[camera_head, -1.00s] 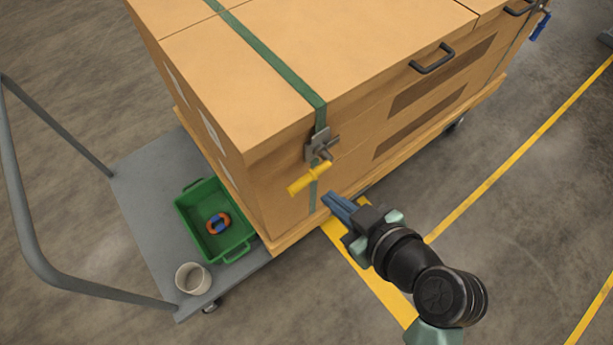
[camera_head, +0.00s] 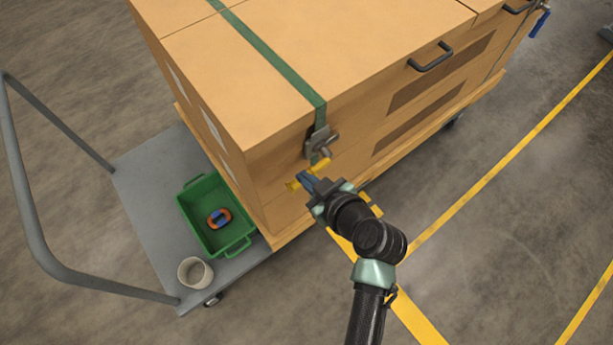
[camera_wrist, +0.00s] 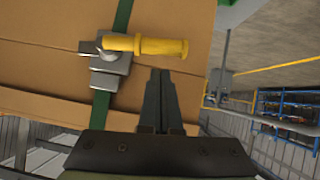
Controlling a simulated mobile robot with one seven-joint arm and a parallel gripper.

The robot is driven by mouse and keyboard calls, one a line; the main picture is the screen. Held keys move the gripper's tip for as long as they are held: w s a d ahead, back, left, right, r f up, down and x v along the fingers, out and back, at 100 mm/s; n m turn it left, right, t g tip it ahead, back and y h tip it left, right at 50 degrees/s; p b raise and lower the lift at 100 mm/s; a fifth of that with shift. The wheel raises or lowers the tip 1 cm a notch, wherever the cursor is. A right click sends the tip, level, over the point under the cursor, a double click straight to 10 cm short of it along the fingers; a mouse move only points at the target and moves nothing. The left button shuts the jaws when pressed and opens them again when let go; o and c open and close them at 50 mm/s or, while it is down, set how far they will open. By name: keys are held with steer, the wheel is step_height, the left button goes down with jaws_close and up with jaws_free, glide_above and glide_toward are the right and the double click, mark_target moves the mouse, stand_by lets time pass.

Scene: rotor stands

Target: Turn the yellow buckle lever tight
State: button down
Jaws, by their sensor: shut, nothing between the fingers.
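The yellow buckle lever (camera_head: 322,163) sticks out from a grey metal buckle (camera_head: 319,142) on the side of a large cardboard box (camera_head: 215,110). A green strap (camera_head: 262,48) runs over the box top and down through the buckle. In the wrist view the lever (camera_wrist: 148,46) points right from the buckle (camera_wrist: 108,68). My gripper (camera_head: 304,178) is in front of the lever and hides part of its grip.
The box rides on a grey cart (camera_head: 150,185) with a tubular handle (camera_head: 25,200). A green bin (camera_head: 190,208) holding an orange and blue item (camera_head: 218,218) and a pale cup (camera_head: 194,272) stand on it. A black handle (camera_head: 432,58) juts from the box side. Floor at right is open.

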steer(key=shift+w+f, duration=0.25)
steer(key=shift+f, duration=0.6)
steer(key=shift+f, duration=0.15)
steer(key=shift+s+f+t+b, duration=0.1)
steer(key=shift+f+t+b, duration=0.15)
steer(key=shift+b, duration=0.4)
steer(key=w+d+f+n+t+h+b, duration=0.1)
steer(key=f+n+t+b, duration=0.3)
steer(key=b, duration=1)
steer(key=w+d+f+n+t+h+b, duration=0.2)
steer(key=f+n+b, duration=0.4)
steer(key=b, duration=0.8)
steer(key=shift+d+n+t+h+b, duration=0.4)
steer(key=shift+d+t+h, duration=0.2)
steer(key=shift+t+h, duration=0.6)
